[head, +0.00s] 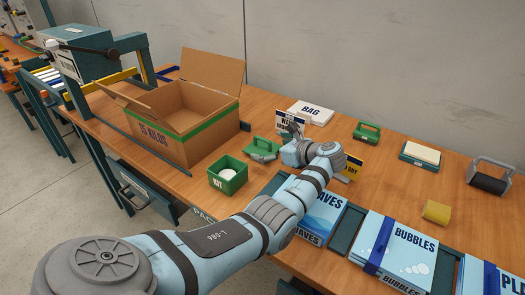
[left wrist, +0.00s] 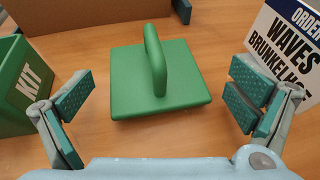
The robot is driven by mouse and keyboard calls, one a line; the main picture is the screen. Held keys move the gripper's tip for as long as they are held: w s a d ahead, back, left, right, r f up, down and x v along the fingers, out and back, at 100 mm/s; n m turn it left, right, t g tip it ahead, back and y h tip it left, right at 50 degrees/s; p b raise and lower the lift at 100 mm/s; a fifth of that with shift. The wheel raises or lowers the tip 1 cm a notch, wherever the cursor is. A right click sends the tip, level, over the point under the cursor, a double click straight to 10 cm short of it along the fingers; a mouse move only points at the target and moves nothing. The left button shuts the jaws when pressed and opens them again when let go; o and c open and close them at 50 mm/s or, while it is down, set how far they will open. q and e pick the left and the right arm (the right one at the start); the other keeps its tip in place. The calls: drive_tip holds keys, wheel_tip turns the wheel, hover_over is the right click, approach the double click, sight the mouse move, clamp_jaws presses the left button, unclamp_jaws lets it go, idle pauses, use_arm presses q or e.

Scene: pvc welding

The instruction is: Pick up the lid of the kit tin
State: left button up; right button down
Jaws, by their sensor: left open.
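The green lid (head: 262,150) of the kit tin lies flat on the table, with its loop handle standing up. It also shows in the left wrist view (left wrist: 158,80), centred between the fingers. The open green kit tin (head: 228,176) stands to its left, and its KIT label shows in the left wrist view (left wrist: 27,82). A round white thing (head: 228,173) sits inside the tin. My left gripper (head: 288,138) is open and empty, close to the lid's right side in the head view. Its fingers are wide apart, one on each side of the lid, touching nothing. My right gripper is out of view.
An order card (left wrist: 290,45) stands close beside the right finger. An open cardboard box (head: 180,115) is behind the tin. A white BAG pack (head: 311,111), another green-handled item (head: 367,132) and a BUBBLES package (head: 398,245) are farther right. Bare table surrounds the lid.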

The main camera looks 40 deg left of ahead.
use_arm(q)
drive_tip(key=shift+s, duration=0.1)
drive_tip(key=c, duration=2)
